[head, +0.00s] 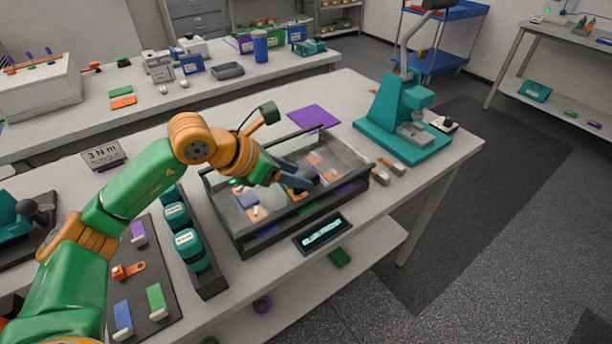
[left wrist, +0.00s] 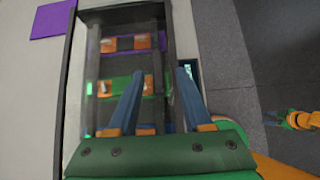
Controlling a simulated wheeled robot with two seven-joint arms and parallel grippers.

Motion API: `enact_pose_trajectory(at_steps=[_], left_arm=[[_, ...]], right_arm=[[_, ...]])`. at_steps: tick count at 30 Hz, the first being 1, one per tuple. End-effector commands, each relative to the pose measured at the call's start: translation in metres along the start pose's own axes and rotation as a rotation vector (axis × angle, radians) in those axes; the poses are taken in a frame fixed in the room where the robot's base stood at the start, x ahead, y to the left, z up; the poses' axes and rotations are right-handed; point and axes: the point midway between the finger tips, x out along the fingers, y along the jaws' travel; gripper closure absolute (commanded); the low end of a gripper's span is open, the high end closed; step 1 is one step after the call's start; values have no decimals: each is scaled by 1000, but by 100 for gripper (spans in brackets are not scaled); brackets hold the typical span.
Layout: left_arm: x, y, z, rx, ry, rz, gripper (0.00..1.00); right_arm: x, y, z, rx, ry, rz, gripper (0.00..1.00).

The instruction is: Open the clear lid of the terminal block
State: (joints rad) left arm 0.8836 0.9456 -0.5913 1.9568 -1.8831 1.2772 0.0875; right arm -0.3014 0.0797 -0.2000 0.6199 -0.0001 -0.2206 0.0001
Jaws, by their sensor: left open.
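The terminal block (head: 237,244) is a dark-framed box on the near bench, with orange, purple, green and blue parts inside. Its clear lid (head: 343,153) appears to lie flat over it; glare makes its edges hard to see. My left gripper (head: 303,181) is low over the front right part of the box. In the left wrist view, its blue fingers (left wrist: 158,100) are spread apart, one over the clear area and one near the right-hand frame edge. I cannot tell whether a finger touches the lid. My right gripper (left wrist: 276,118) appears small at the right there, its jaws unclear.
A small display (head: 323,233) lies in front of the box. Teal cylinders (head: 190,248) stand in a dark rack to its left. A teal press (head: 403,120) stands at the right, with grey-and-orange pieces (head: 390,166) nearby. A purple mat (head: 313,117) lies behind.

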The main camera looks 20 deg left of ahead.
Motion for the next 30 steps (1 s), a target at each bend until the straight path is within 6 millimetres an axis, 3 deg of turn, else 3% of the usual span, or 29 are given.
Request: enact_pose_trajectory(at_steps=[1, 6, 14, 15, 20, 21, 30], left_arm=[[7, -1, 4, -4, 2, -5, 50], [34, -1, 3, -3, 0, -3, 50], [41, 0, 1, -1, 0, -1, 50], [41, 0, 1, -1, 0, -1, 53], [41, 0, 1, -1, 0, -1, 96], [41, 0, 1, -1, 0, -1, 100], [41, 0, 1, -1, -1, -1, 100]], right_arm=[[-9, 0, 1, 0, -3, 0, 50], [-15, 0, 0, 0, -4, 0, 50], [-14, 1, -1, 0, 0, 1, 50], [-14, 1, -1, 0, 0, 1, 50], [-14, 1, -2, 0, 1, 1, 50], [-14, 1, -2, 0, 2, 1, 50], [-14, 1, -2, 0, 3, 1, 50]])
